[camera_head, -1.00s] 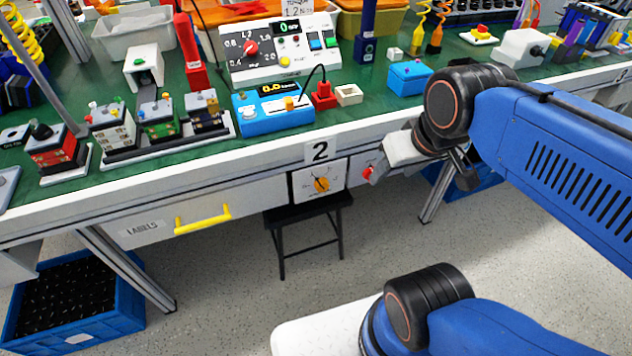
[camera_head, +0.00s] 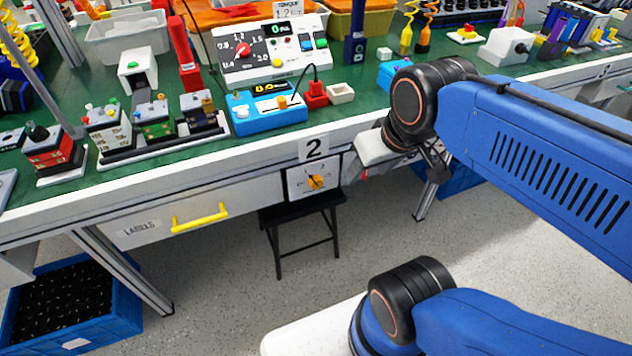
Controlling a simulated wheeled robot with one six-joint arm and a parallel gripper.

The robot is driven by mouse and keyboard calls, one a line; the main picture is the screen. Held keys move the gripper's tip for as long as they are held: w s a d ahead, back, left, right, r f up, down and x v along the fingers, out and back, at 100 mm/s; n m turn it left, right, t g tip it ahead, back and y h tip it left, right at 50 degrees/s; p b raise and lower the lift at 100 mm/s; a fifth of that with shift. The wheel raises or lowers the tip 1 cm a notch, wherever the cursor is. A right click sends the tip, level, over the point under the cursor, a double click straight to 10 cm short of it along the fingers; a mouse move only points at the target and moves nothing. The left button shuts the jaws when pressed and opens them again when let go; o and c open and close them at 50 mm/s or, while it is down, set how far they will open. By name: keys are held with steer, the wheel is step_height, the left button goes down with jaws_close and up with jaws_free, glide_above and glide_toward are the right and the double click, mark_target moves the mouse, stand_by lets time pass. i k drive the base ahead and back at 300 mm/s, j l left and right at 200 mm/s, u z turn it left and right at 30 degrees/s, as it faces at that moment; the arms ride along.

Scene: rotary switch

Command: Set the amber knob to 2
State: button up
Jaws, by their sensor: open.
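The amber knob (camera_head: 316,181) sits at the middle of a white square dial plate (camera_head: 298,184) under the bench's front edge, below a sign with a 2. The dial's marks are too small to read, so I cannot tell its setting. My gripper (camera_head: 354,168) is just right of the dial plate, apart from the knob, in front of the bench's front panel. It is open, with nothing seen between its fingers, which are small and partly hidden by its white body.
A red knob (camera_head: 364,174) on the front panel is mostly hidden behind my gripper. A drawer with a yellow handle (camera_head: 200,217) is to the left. A black stool (camera_head: 303,213) stands below the dial. A blue crate (camera_head: 75,310) is on the floor at left.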

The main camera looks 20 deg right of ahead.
mark_target(315, 182)
steer(key=u, duration=0.3)
steer(key=k+l+u, duration=0.1)
steer(key=l+u, duration=0.15)
steer(key=k+l+u, duration=0.1)
steer(key=l+u, duration=0.15)
steer(key=l, duration=0.15)
steer(key=k+l+u, duration=0.1)
steer(key=l+u, duration=0.15)
steer(key=k+l, duration=0.15)
steer(key=l, duration=0.25)
steer(key=k+l+u, duration=0.1)
steer(key=l, duration=0.25)
steer(key=k+l, duration=0.25)
steer(key=l, duration=0.15)
steer(key=k+l, duration=0.15)
steer(key=l, duration=0.2)
steer(key=k+l+u, duration=0.1)
steer(key=l, duration=0.3)
steer(key=i+l, duration=0.15)
steer(key=l, duration=0.25)
